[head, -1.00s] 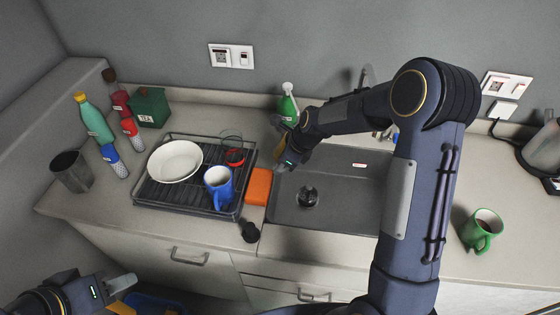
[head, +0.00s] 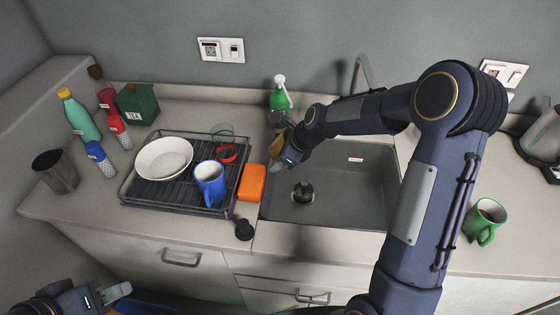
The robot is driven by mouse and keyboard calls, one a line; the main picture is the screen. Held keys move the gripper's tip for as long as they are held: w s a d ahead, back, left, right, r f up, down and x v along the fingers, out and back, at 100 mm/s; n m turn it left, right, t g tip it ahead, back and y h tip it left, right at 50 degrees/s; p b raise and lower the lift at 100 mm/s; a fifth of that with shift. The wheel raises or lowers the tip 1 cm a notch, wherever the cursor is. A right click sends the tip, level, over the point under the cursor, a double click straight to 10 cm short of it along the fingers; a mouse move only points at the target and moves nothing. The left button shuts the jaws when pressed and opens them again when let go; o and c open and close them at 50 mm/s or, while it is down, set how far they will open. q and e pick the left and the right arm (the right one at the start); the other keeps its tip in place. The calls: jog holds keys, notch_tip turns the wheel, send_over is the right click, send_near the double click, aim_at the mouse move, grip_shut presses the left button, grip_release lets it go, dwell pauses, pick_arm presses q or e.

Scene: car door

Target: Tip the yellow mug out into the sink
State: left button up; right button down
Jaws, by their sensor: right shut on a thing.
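My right gripper (head: 285,152) is over the left edge of the dark sink (head: 335,210), near its back corner. It is shut on a yellow thing, which looks like the yellow mug (head: 275,147). Only a small strip of the mug shows; the gripper hides the rest, so its tilt and contents cannot be told. The sink's drain (head: 302,192) is visible and the basin looks empty. My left gripper (head: 117,290) is low at the bottom left, in front of the counter, with nothing seen in it; its finger opening cannot be made out.
An orange sponge (head: 252,182) lies between the sink and the dish rack (head: 150,203), which holds a white bowl (head: 165,158) and a blue mug (head: 210,182). A green soap bottle (head: 280,97) stands behind the sink. A green mug (head: 484,221) stands to the right.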

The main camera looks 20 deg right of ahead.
jog(key=shift+w+a+f+t+y+b, duration=0.15)
jog(key=shift+t+y+b, duration=0.4)
jog(key=shift+b, duration=2.5)
jog(key=shift+f+t+y+b, duration=0.2)
jog(key=shift+t+y+b, duration=0.3)
jog(key=shift+b, duration=2.5)
jog(key=shift+f+t+y+b, duration=0.25)
jog(key=shift+y+b, duration=0.2)
jog(key=shift+b, duration=1.35)
jog(key=shift+r, duration=0.15)
jog(key=shift+t+y+b, duration=1.2)
jog(key=shift+y+b, duration=0.3)
jog(key=shift+b, duration=4.45)
